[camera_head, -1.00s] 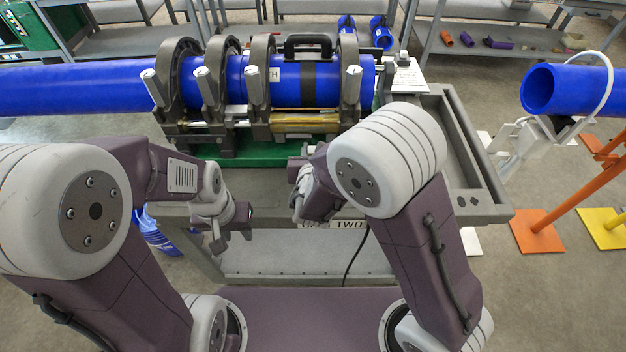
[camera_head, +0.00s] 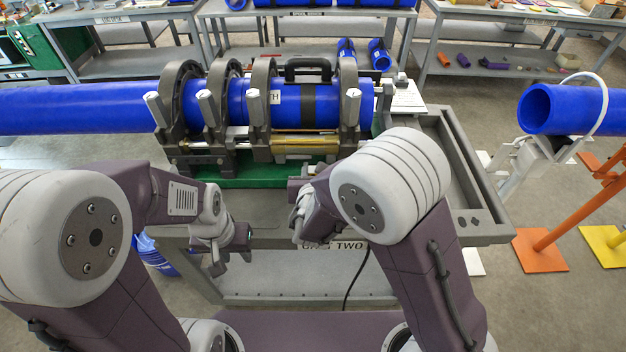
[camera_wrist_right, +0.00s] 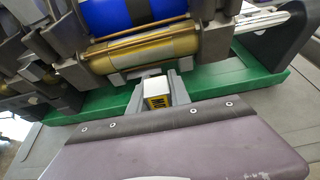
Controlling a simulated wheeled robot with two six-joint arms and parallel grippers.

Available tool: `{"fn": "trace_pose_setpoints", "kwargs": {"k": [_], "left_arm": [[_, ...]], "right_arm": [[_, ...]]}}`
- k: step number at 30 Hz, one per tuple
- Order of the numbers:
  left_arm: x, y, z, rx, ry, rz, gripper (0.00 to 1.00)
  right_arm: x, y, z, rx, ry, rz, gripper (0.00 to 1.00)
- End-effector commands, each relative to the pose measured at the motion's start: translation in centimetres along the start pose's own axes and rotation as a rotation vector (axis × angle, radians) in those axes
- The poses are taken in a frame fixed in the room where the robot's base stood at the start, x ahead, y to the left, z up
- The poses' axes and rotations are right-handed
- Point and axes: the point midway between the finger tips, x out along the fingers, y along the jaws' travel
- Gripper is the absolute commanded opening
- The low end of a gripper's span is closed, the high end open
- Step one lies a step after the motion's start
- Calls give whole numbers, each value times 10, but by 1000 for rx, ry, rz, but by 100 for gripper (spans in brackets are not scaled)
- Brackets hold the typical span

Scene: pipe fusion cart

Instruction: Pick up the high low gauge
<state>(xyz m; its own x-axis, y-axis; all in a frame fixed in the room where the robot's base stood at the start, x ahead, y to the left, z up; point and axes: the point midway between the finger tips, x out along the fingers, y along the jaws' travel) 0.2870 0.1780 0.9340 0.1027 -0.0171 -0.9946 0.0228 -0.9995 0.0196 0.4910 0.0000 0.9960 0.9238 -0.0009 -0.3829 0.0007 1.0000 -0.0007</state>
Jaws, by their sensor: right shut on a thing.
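In the right wrist view, a small white and yellow block with dark lettering (camera_wrist_right: 155,90), which seems to be the high low gauge, sits between the grey fingers of my right gripper (camera_wrist_right: 158,97). The gripper is shut on it, just in front of the green base of the pipe machine. In the head view my right gripper (camera_head: 299,222) is over the cart's front, and its own arm partly hides it; the gauge cannot be made out there. My left gripper (camera_head: 232,258) hangs at the cart's front left, its fingers apart and empty.
The clamp machine (camera_head: 262,115) on its green base holds a long blue pipe (camera_head: 75,110) across the cart. The cart's tray rim (camera_head: 468,165) is at the right. A second blue pipe (camera_head: 575,108) rests on a stand beyond it. Shelved tables stand behind.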

Motion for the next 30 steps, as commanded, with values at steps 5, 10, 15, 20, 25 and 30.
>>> {"fn": "trace_pose_setpoints", "kwargs": {"k": [5,10,15,20,25,30], "left_arm": [[-4,0,0,0,0,0,36],[1,0,0,0,0,0,36],[4,0,0,0,0,0,36],[6,0,1,0,0,0,36],[11,0,1,0,0,0,36],[11,0,1,0,0,0,36]], "right_arm": [[-10,1,26,5,-6,2,0],[-26,-25,44,5,-5,-2,0],[-46,-64,63,6,-7,-3,0],[-62,-95,76,5,-7,-3,0],[-70,-109,83,3,-3,-1,0],[-72,-112,84,0,-1,1,0]]}}
